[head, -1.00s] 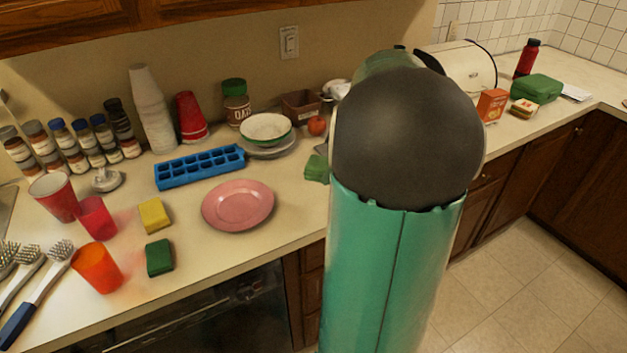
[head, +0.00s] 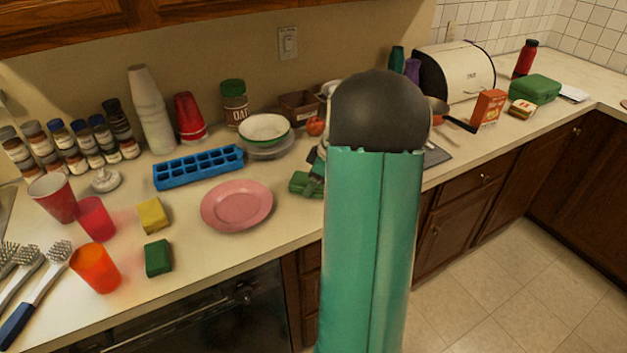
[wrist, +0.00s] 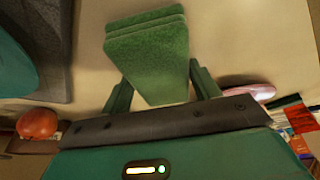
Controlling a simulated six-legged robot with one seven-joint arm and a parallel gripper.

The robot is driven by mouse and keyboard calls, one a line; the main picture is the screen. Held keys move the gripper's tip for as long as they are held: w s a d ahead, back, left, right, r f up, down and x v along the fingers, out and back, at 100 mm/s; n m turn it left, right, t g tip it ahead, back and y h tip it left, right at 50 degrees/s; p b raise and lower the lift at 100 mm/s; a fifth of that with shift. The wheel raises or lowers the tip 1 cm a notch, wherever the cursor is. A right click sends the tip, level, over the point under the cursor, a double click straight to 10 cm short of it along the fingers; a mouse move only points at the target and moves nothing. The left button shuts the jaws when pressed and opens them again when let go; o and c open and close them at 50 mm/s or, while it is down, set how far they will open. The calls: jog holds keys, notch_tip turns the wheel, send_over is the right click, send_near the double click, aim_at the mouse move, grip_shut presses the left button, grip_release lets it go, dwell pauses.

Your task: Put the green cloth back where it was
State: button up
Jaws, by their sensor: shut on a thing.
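The green cloth (wrist: 148,55) is a folded, layered pad. In the wrist view it sits between the two fingers of my gripper (wrist: 162,78), which is shut on it. In the head view the cloth (head: 301,183) shows just right of the pink plate (head: 237,205), low by the counter surface; I cannot tell whether it touches the counter. My gripper (head: 315,180) is partly hidden there behind my own arm.
A green sponge (head: 158,258) and yellow sponge (head: 153,215) lie left of the plate. A blue ice tray (head: 198,167), stacked bowls (head: 265,129) and a tomato or apple (head: 316,126) stand behind. Bare counter lies in front of the bowls.

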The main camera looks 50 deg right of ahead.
jog(key=shift+f, duration=0.1)
jog(key=o, duration=0.9)
jog(key=v, duration=1.2)
jog(key=a+r+m+h, duration=0.1)
jog(key=a+r, duration=0.2)
jog(key=a, duration=0.7)
jog(key=a+r+m, duration=0.1)
jog(key=a+r, duration=0.2)
jog(key=a, duration=0.8)
jog(key=s+a+m, duration=0.1)
jog(key=s+a, duration=0.2)
jog(key=a, duration=0.3)
jog(key=s+a+m+t, duration=0.1)
jog(key=s+a, duration=0.3)
jog(key=a, duration=0.2)
jog(key=s+a+f+m+h, duration=0.1)
jog(key=s+a, duration=0.2)
jog(key=a, duration=0.2)
jog(key=shift+s+a+f+t, duration=0.1)
jog(key=shift+s+a+t, duration=0.2)
jog(key=shift+s+a, duration=0.1)
